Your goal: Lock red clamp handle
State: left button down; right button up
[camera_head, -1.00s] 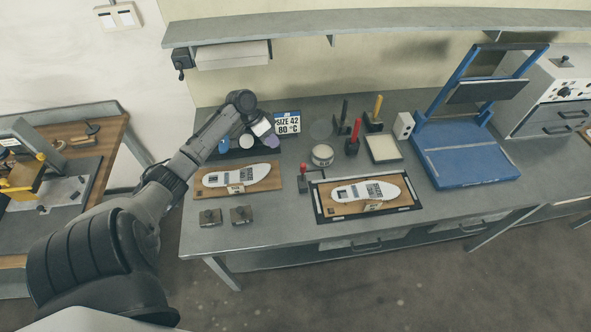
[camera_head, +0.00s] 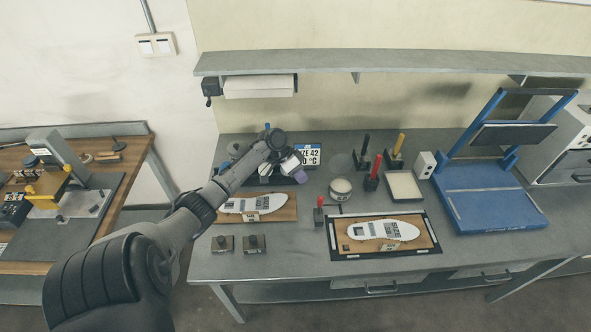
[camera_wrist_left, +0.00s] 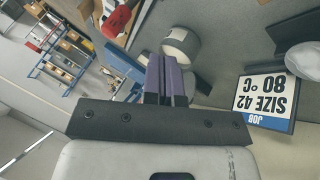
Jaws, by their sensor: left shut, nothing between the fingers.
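A small red handle (camera_head: 318,214) stands upright on a dark base at the left edge of the black-framed board (camera_head: 342,250). That board holds a white insole (camera_head: 383,230). My left gripper (camera_head: 300,176), with purple fingers, is above the bench in front of the size sign, up and left of the red handle and apart from it. Its fingers show shut and empty in the left wrist view (camera_wrist_left: 166,76). A red part (camera_wrist_left: 118,22) shows at upper left there; I cannot tell whether it is the clamp handle. My right gripper is not in view.
Red (camera_head: 373,172), black and yellow handled tools stand behind the board, with a round tin (camera_head: 340,188) nearby. A second insole board (camera_head: 283,207) and two small blocks lie at left. A blue press (camera_head: 490,205) is at right. The bench front is partly clear.

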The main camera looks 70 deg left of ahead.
pick_arm(q)
jog(key=w+d+f+p, duration=0.1)
jog(key=w+d+f, duration=0.1)
jog(key=d, duration=0.3)
jog(key=shift+d+f, duration=0.35)
jog(key=shift+f, duration=0.3)
jog(key=shift+w, duration=0.1)
jog(key=shift+d, duration=0.1)
